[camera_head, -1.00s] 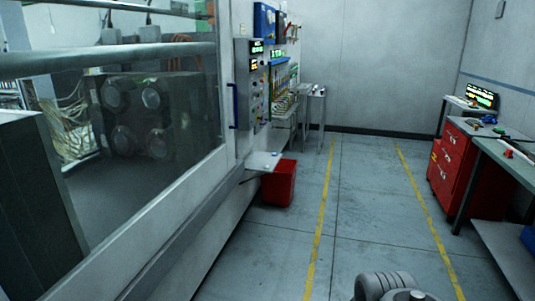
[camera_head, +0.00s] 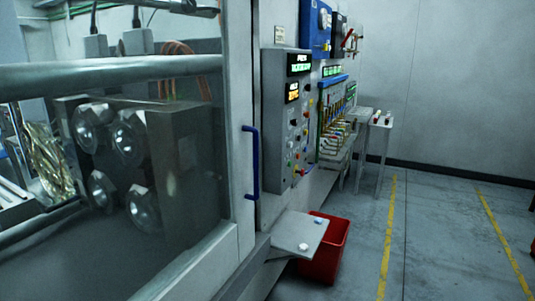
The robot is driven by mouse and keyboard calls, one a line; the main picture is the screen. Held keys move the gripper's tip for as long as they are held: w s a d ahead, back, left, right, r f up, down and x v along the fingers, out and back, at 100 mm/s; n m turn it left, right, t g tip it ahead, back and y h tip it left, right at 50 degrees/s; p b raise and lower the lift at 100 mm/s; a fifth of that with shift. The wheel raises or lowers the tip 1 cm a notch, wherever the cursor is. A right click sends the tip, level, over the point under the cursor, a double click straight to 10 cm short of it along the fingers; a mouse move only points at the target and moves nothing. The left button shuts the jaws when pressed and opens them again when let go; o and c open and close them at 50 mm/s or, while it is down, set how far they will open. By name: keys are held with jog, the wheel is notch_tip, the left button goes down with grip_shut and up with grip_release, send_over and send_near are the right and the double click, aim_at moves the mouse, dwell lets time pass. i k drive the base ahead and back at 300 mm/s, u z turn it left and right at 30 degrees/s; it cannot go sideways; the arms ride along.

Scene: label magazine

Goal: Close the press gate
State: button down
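The press gate (camera_head: 239,120) is a large pale-framed panel with a see-through window on the left of the head view. A blue vertical handle (camera_head: 254,162) is fixed near its right edge. The frame's right edge stands next to the grey control panel's wall; I cannot tell whether it is fully shut. Behind the window is a dark metal block with several round bolts (camera_head: 128,145). My gripper is not in view.
A control panel (camera_head: 290,125) with lit displays and buttons is right of the handle. A small shelf (camera_head: 300,236) juts out below it, above a red bin (camera_head: 330,255). Small tables stand farther back. The floor (camera_head: 425,240) between the yellow lines is clear.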

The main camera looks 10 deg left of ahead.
aim_at(202, 276)
jog(key=i, duration=2.05)
jog(key=u, duration=4.35)
